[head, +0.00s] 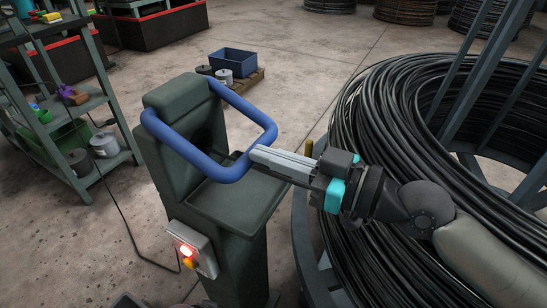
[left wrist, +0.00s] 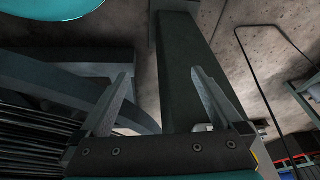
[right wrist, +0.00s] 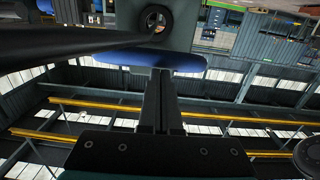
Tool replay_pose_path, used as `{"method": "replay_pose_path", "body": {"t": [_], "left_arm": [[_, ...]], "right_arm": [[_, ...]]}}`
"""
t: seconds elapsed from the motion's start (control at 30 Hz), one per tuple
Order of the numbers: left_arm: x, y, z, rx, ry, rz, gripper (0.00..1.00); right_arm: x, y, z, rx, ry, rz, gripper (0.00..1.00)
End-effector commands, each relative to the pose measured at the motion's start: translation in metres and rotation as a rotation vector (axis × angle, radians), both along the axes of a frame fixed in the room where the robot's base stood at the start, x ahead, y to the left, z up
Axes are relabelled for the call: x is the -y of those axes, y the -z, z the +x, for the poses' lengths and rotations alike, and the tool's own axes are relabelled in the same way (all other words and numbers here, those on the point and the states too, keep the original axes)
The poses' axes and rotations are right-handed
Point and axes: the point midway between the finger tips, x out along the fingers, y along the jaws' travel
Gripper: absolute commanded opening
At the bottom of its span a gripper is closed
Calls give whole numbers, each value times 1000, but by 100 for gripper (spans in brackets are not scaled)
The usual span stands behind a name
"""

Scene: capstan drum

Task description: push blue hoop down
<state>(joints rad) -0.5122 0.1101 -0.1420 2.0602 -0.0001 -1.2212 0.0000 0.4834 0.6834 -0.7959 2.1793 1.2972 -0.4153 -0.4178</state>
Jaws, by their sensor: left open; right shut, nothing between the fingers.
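The blue hoop (head: 247,104) is a bent tube on the dark green machine (head: 172,104); it reaches out in front of the machine's upright block and slopes down toward the lower right. My right gripper (head: 254,153) is shut and empty, its fingertips at the hoop's near right part. In the right wrist view the shut fingers (right wrist: 159,72) point at the blue bar (right wrist: 185,61), their tips overlapping its lower edge. I cannot tell whether they touch it. My left gripper (left wrist: 163,82) shows only in its wrist view, open and empty, low near a dark green post (left wrist: 188,60).
A large coil of black cable (head: 385,140) fills the right, under my right arm. A lit red button box (head: 191,248) is on the machine's front. A shelf (head: 85,165) stands at the left. A blue crate (head: 232,62) is on a pallet behind. Concrete floor between is clear.

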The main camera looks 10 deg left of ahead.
Motion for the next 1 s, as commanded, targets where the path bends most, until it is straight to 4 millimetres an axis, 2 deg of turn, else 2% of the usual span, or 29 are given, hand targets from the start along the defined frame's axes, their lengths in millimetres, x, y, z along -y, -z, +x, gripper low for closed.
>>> {"method": "replay_pose_path", "body": {"t": [0.03, 0.7, 0.83, 1.0], "left_arm": [[0, 1, 0, 1, 0, 0, 100], [-1, 1, 0, 2, 0, 1, 100], [-1, -1, 1, 6, 0, 0, 100], [0, -8, 3, 17, 0, -1, 100]], "right_arm": [[-2, 31, -3, -44, -11, -61, 0], [0, 31, -3, -43, -11, -61, 0], [7, 31, -5, -40, -8, -61, 0], [27, 27, -12, -35, -5, -56, 0]]}}
